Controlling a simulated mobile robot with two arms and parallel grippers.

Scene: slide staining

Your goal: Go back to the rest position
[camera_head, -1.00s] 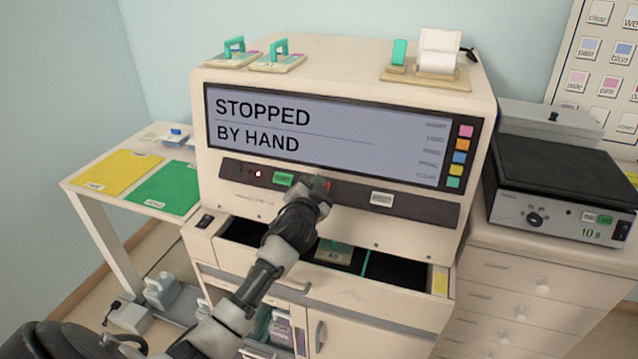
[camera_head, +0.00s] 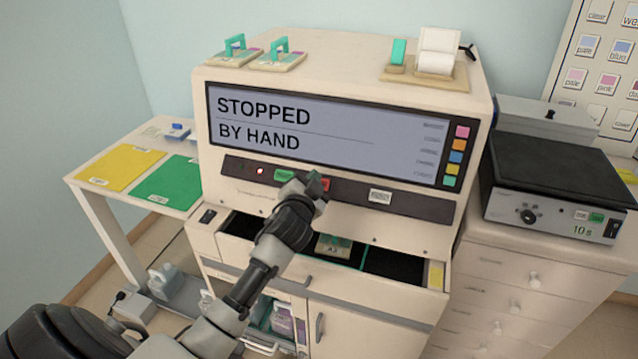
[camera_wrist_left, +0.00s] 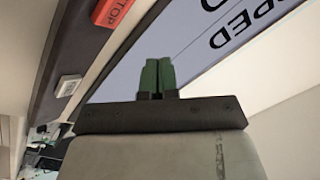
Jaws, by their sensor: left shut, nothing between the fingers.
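My left gripper (camera_head: 316,184) is in front of the button strip of the staining machine (camera_head: 228,140), close to the red stop button (camera_head: 325,184). In the left wrist view its two green fingertips (camera_wrist_left: 158,76) are together with nothing between them. The stop button (camera_wrist_left: 113,12) shows there at the top, apart from the fingertips. The screen (camera_head: 330,135) reads "STOPPED BY HAND". A small red light (camera_head: 260,171) glows left of the green button (camera_head: 284,175). My right gripper is in neither view.
An open drawer (camera_head: 290,250) under my left forearm holds a rack labelled A3 (camera_head: 333,246). A side table with yellow (camera_head: 120,167) and green (camera_head: 167,182) mats stands left. A hotplate (camera_head: 555,175) stands right. Racks with teal handles (camera_head: 280,55) sit on top of the machine.

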